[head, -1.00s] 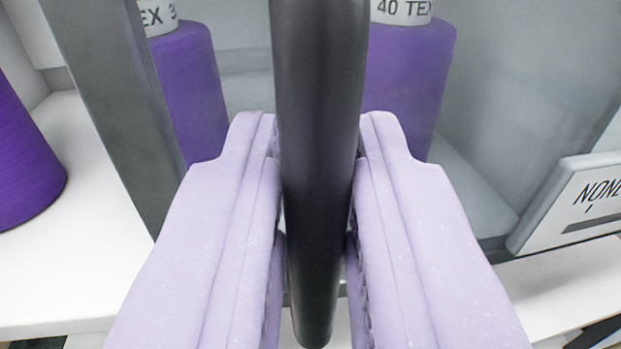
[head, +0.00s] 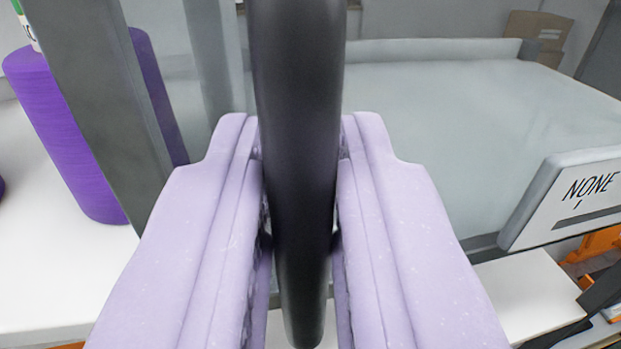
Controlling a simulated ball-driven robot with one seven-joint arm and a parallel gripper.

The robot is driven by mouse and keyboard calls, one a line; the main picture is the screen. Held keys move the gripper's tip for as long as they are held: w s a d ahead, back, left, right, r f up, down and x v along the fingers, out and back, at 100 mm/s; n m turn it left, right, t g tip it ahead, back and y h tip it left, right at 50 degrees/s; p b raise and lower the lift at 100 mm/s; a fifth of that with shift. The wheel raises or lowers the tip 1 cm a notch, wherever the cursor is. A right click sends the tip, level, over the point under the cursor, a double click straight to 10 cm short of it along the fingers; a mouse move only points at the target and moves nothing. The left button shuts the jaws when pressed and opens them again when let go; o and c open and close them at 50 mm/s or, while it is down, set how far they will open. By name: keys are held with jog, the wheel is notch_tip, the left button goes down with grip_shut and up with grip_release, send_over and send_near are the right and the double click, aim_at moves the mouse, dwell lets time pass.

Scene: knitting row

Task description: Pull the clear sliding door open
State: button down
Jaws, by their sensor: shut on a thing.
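My gripper (head: 301,200) has two pale purple fingers, shut on the black door handle (head: 296,90), a thick upright bar that runs from the top of the head view to near the bottom. One finger presses on each side of the bar. The clear sliding door (head: 420,130) is the see-through pane behind the handle. A grey metal upright (head: 110,100) stands to the left of the handle. The fingers and bar hide part of the pane's middle.
A purple yarn cone (head: 70,140) stands on a white shelf (head: 60,265) at the left, partly behind the grey upright. A sign reading "NONE" (head: 585,195) is at the right. A large pale flat surface lies behind the pane. Orange parts (head: 597,243) show at the lower right.

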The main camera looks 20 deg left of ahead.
jog(key=c, duration=1.2)
grip_release()
jog(key=shift+a, duration=0.1)
jog(key=b+v, duration=0.2)
jog(key=v, duration=0.5)
jog(key=shift+s, duration=0.35)
